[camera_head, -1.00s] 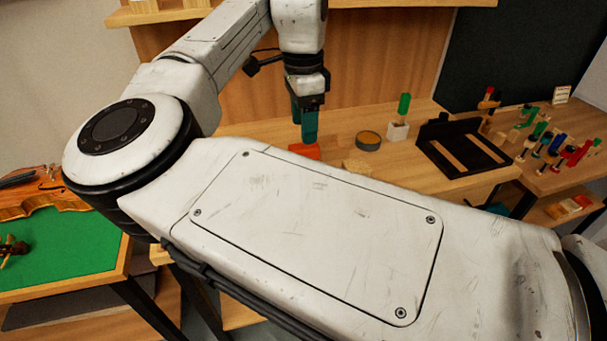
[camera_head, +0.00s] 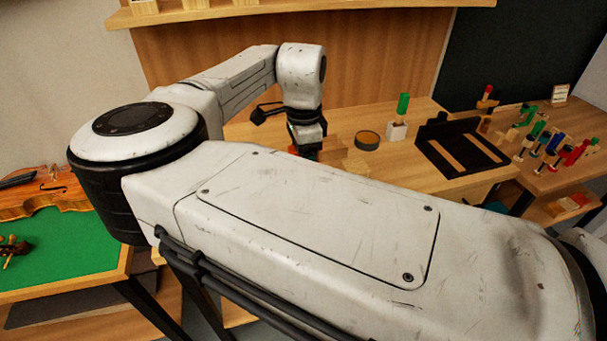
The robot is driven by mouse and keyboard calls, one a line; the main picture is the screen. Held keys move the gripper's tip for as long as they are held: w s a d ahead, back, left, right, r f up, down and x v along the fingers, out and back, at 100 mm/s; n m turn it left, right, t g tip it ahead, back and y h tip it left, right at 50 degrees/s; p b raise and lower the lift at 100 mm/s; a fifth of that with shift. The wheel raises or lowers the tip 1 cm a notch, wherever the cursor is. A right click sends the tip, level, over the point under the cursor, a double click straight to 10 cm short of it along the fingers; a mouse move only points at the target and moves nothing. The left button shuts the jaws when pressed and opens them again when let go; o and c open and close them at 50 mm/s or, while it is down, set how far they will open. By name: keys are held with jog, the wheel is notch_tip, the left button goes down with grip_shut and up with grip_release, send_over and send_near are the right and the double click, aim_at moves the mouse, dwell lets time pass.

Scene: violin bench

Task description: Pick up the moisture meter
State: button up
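My gripper (camera_head: 308,152) is low over the wooden bench behind my own forearm. Its fingertips are hidden by the arm, so I cannot see whether they are open or shut. A small sliver of an orange-red object (camera_head: 292,150) shows at the gripper's left side. It may be the moisture meter, but too little of it shows to be sure. I cannot tell whether the gripper touches it.
Light wooden blocks (camera_head: 354,165) lie just right of the gripper. A round dark tin (camera_head: 367,140), a white holder (camera_head: 397,131) with a green-handled tool (camera_head: 403,104) and a black tray (camera_head: 436,130) stand farther right. A violin (camera_head: 45,190) lies at left.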

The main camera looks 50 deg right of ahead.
jog(key=shift+f, duration=0.4)
jog(key=shift+c, duration=0.2)
grip_shut()
jog(key=shift+r, duration=0.2)
